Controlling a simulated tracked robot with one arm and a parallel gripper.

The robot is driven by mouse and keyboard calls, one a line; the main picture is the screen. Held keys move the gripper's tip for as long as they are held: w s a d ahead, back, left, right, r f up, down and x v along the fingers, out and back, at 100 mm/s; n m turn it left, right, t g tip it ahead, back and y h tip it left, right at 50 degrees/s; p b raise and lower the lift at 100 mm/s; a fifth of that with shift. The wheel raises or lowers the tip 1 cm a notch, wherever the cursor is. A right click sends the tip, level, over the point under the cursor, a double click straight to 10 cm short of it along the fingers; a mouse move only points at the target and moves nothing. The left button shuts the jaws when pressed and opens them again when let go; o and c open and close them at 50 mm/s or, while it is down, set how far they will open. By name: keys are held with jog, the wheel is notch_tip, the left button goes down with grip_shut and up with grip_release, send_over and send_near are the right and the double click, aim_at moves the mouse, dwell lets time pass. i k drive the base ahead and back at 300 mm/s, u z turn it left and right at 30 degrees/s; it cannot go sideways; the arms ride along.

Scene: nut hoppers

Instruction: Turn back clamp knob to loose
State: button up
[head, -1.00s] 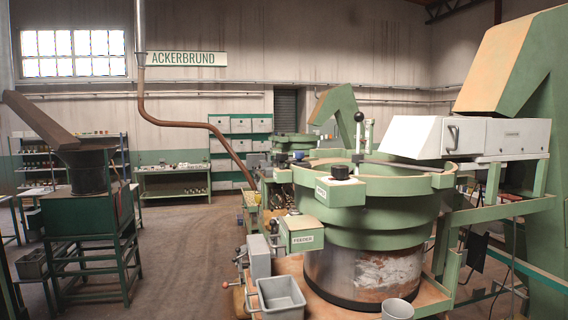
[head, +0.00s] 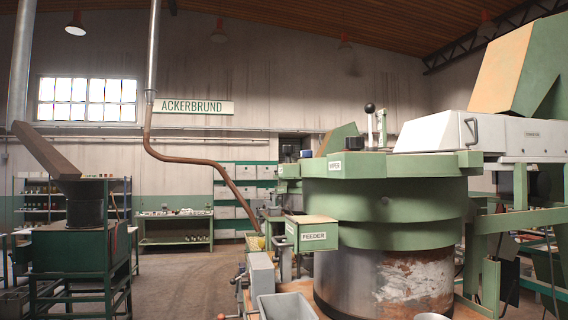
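A large green round hopper bowl (head: 385,203) stands at the right on a bare, scuffed metal drum (head: 385,285). A black knob (head: 354,143) sits on its front rim, above a small label plate. A dark blue knob (head: 306,154) shows farther back at the left. A lever with a black ball (head: 369,108) stands up behind the rim. I cannot tell which of these is the back clamp knob, or how any is set. My gripper is not in view.
A green box marked FEEDER (head: 312,234) juts out in front of the bowl. A grey bin (head: 286,306) stands below it. A white housing (head: 475,132) is at the right. A dark hopper stand (head: 82,240) is at the left. The floor (head: 180,275) between is open.

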aim_at(289, 150)
jog(key=u, duration=0.2)
jog(key=i, duration=1.65)
jog(key=u, duration=0.2)
